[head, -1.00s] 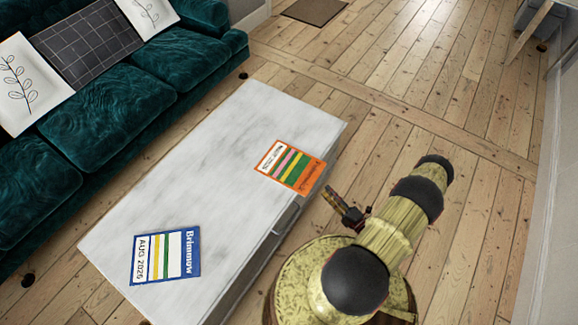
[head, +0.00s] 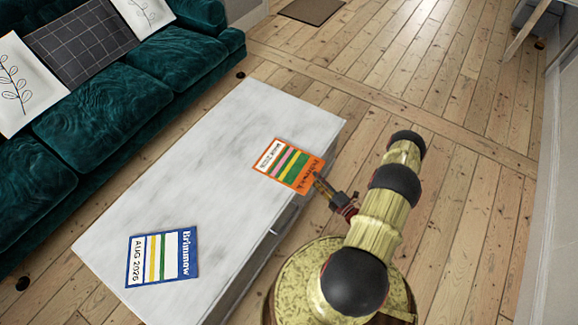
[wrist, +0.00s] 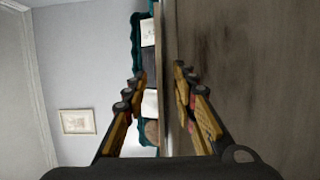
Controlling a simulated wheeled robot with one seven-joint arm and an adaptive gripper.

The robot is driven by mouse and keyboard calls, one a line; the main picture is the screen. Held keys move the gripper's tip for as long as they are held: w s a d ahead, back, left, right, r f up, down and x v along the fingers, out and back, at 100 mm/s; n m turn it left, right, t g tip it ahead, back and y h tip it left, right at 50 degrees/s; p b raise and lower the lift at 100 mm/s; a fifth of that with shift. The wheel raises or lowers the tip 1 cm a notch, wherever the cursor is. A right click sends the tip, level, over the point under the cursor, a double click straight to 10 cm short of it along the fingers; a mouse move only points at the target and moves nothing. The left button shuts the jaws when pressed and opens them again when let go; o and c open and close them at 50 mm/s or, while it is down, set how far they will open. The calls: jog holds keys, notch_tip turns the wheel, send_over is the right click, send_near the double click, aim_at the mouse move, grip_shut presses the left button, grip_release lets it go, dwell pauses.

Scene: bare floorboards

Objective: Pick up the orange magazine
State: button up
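The orange magazine (head: 289,166), with green and pink stripes, lies flat on the marble-topped table (head: 200,190). Its right end sticks out slightly past the table's long edge. My gripper (head: 319,179) is beside that end, with its tips at or very near the magazine's edge; I cannot tell if they touch. In the wrist view my gripper (wrist: 160,78) has its two fingers apart, with a gap between them. The table's edge line runs through that gap. The magazine cannot be made out clearly in the wrist view.
A blue magazine (head: 163,257) lies on the table's near left part. A teal sofa (head: 120,110) with cushions stands behind the table on the left. Bare floorboards (head: 450,100) are free at the back and right. A framed picture (wrist: 77,122) hangs on a wall.

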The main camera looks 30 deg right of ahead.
jog(key=shift+c, duration=0.4)
grip_shut()
dwell(0.4)
